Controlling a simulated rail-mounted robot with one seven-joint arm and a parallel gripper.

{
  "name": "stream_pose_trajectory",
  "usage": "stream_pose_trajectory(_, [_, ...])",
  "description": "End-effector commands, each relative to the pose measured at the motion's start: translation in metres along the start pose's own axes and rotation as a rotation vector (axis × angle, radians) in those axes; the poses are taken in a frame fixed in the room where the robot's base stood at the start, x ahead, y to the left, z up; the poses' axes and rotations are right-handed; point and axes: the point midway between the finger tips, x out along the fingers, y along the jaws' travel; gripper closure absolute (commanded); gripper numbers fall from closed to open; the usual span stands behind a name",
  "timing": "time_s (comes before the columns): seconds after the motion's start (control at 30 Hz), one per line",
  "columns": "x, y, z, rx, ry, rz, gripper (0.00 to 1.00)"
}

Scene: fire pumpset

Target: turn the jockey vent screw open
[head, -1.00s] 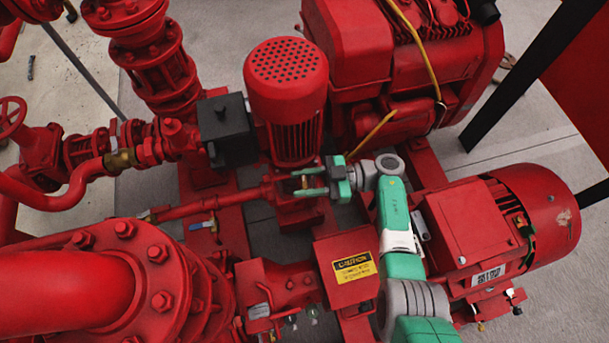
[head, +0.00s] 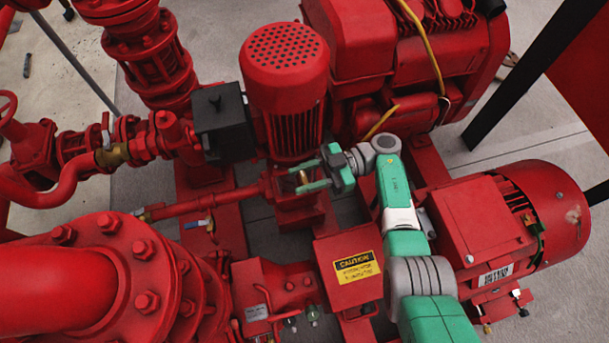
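The jockey pump is the upright red motor (head: 285,75) with a perforated round top, standing on a red pump body (head: 292,211). A small brass piece (head: 303,177), which looks like the vent screw, stands on that body just below the motor. My gripper (head: 300,181) reaches in from the right with its two green fingers spread apart. One finger is on the far side of the brass piece and the other on the near side. The gap around the brass piece looks clear, but contact is too small to tell. The screw's lower part is hidden by the near finger.
A black box (head: 223,125) stands left of the motor. A red engine with a yellow cable (head: 427,45) is behind my arm, and a large red motor (head: 480,225) lies right. A caution-labelled red box (head: 350,285) and a big flanged pipe (head: 75,275) are in front.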

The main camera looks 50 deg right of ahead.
Motion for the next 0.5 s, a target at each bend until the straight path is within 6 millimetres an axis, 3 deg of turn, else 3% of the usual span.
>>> stream_pose_trajectory(0.03, [0.0, 0.0, -0.001, -0.001, 0.001, -0.001, 0.57])
stream_pose_trajectory(0.1, [0.0, 0.0, -0.001, -0.001, 0.001, -0.001, 0.43])
stream_pose_trajectory(0.37, [0.0, 0.0, -0.001, -0.001, 0.001, 0.0, 0.43])
stream_pose_trajectory(0.5, [0.0, 0.0, -0.021, -0.002, 0.0, 0.0, 0.43])
